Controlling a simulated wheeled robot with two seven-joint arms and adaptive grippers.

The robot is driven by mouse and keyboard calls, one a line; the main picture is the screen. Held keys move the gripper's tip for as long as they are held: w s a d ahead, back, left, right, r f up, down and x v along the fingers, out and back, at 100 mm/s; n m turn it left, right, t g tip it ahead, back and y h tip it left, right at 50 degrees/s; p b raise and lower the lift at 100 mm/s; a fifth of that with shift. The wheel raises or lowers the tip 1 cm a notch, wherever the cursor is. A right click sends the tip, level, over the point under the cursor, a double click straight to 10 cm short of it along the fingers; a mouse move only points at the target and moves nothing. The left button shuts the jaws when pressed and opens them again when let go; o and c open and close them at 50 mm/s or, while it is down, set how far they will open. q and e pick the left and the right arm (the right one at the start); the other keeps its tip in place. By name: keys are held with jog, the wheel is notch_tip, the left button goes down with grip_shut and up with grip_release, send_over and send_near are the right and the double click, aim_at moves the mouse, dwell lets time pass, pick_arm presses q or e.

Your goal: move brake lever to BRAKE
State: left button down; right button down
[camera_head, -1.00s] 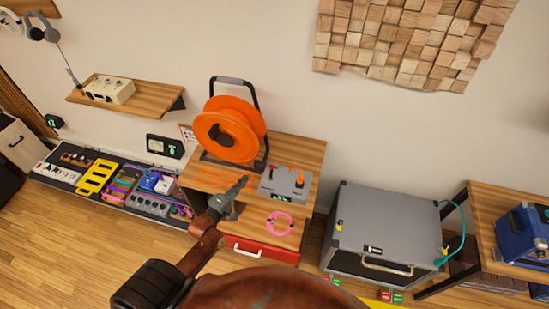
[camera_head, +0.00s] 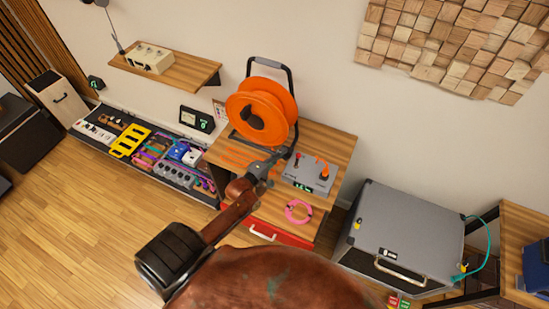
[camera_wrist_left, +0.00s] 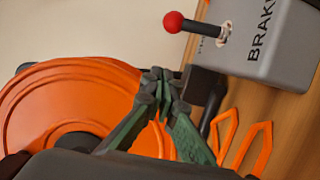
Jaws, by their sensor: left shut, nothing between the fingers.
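The grey control box (camera_head: 310,176) stands on the wooden cabinet. The brake lever (camera_head: 298,158) has a red ball knob and rises from the box's left side. In the left wrist view, the lever (camera_wrist_left: 195,27) has a dark shaft standing in a pale slot, beside partly cut-off lettering that starts "BRAK" on the box (camera_wrist_left: 262,50). My left gripper (camera_head: 282,155) is just left of the box, in front of the orange reel. In the wrist view, its green fingers (camera_wrist_left: 160,82) are shut and empty, below and left of the red knob, apart from it. My right gripper is not seen.
The orange cable reel (camera_head: 265,105) stands close behind and left of my left gripper. An orange lever (camera_head: 325,171) is on the box's right. A pink cable coil (camera_head: 298,212) lies in front. A grey amp case (camera_head: 410,225) stands to the right.

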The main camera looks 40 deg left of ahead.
pick_arm(q)
jog(key=w, duration=0.3)
jog(key=shift+w+d, duration=0.1)
jog(key=shift+w, duration=0.2)
jog(key=d, duration=0.1)
jog(key=s+d, duration=0.1)
jog(key=d+p, duration=0.1)
jog(key=shift+s+d, duration=0.1)
jog(key=shift+s, duration=0.25)
jog(key=shift+s+d, duration=0.1)
jog(key=shift+d, duration=0.1)
